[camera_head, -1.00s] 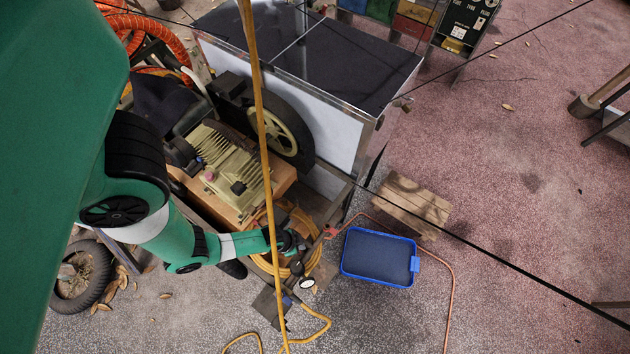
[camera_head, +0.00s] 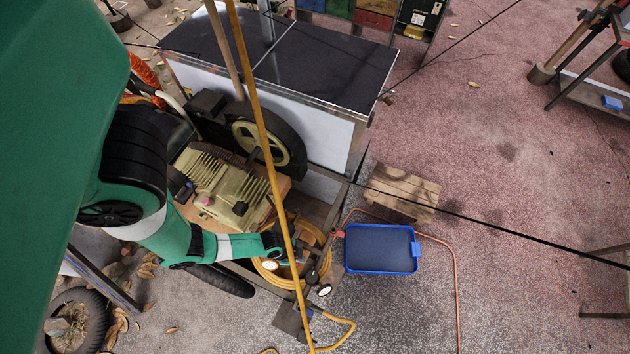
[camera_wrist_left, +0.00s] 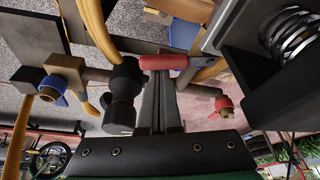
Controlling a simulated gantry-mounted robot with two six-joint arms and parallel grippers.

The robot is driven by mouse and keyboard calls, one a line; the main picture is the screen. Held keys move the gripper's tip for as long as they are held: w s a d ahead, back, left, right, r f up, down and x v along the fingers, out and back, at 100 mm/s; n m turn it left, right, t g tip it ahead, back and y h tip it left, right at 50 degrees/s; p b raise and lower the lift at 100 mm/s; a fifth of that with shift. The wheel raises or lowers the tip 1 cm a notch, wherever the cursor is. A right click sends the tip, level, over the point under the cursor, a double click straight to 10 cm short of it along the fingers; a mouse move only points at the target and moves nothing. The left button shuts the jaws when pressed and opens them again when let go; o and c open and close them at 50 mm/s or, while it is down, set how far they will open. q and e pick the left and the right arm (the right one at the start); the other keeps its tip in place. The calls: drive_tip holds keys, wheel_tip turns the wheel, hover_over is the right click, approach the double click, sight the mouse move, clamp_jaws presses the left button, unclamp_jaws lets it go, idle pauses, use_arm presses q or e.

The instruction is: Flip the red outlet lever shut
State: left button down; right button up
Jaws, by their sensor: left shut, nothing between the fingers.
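In the left wrist view a red lever-like bar (camera_wrist_left: 163,62) lies crosswise just beyond the tips of my left gripper (camera_wrist_left: 158,84). The fingers are shut with nothing between them. The tips look close to the bar; I cannot tell whether they touch. A smaller red handle (camera_wrist_left: 223,104) sits on a brass fitting to the right, and I cannot tell from its look which red part is the outlet lever. In the head view my left gripper (camera_head: 292,246) is low beside the compressor (camera_head: 222,187), its tips hard to make out. My right gripper is not in view.
A blue handle (camera_wrist_left: 55,88) sits on a brass fitting at left in the wrist view; a coil spring (camera_wrist_left: 291,34) is at upper right. Coiled yellow hose (camera_head: 270,274) surrounds the gripper area. A blue tray (camera_head: 381,249) and wooden pallet (camera_head: 402,192) lie right, with open ground beyond.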

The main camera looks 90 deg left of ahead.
use_arm(q)
drive_tip(key=shift+w+a, duration=0.35)
drive_tip(key=shift+a, duration=0.3)
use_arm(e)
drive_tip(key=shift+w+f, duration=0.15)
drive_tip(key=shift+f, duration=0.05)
